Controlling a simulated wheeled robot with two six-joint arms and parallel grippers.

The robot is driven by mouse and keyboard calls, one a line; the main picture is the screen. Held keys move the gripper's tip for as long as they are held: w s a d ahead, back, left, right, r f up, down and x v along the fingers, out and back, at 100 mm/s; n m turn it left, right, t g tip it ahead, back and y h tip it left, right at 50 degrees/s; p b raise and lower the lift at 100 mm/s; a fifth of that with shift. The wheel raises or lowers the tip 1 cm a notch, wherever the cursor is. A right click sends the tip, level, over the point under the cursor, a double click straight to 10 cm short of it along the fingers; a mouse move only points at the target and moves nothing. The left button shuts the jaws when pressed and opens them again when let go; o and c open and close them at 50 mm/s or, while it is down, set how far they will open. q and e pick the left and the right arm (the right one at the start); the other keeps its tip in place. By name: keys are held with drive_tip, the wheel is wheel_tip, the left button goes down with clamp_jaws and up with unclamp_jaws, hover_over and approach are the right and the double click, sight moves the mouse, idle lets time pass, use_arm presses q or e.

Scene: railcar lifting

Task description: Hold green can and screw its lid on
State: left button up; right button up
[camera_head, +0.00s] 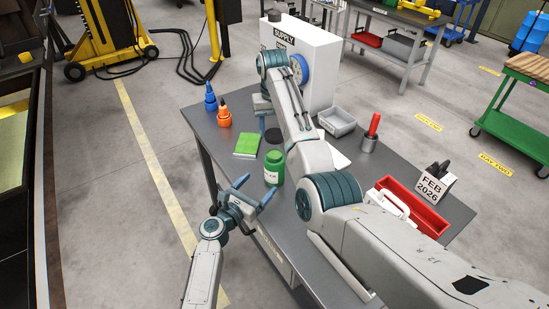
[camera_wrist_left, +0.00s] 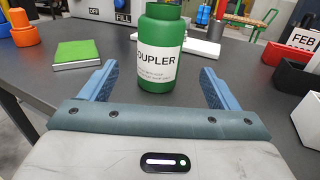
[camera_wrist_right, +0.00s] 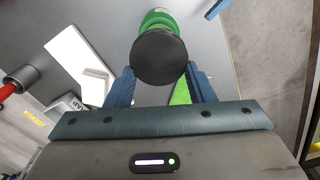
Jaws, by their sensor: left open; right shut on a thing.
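The green can (camera_head: 272,172), labelled COUPLER, stands upright on the grey table near its front edge. My left gripper (camera_head: 254,190) is open and empty, just in front of the can. My right gripper (camera_wrist_right: 160,78) is shut on the dark round lid (camera_wrist_right: 158,55). The lid (camera_head: 273,136) appears above the can in the head view. In the right wrist view it covers part of the green can (camera_wrist_right: 158,20).
A green-topped block (camera_head: 246,145) lies left of the can, with orange (camera_head: 224,117) and blue (camera_head: 210,99) bottles behind. A white SUPPLY box (camera_head: 310,65), grey bin (camera_head: 337,121), red-handled tool (camera_head: 373,128) and red tray (camera_head: 418,207) stand behind and right. My right arm crosses the table.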

use_arm(q)
drive_tip(key=shift+r, duration=0.1)
use_arm(e)
drive_tip(key=shift+s+r, duration=0.1)
drive_tip(key=shift+r, duration=0.05)
use_arm(q)
drive_tip(key=shift+w, duration=0.15)
drive_tip(key=x, duration=1.2)
drive_tip(key=c, duration=1.5)
drive_tip(key=shift+o, duration=0.2)
use_arm(e)
hover_over(274, 151)
drive_tip(key=shift+f, duration=2.55)
drive_tip(key=shift+f, duration=0.1)
drive_tip(key=shift+f, duration=0.8)
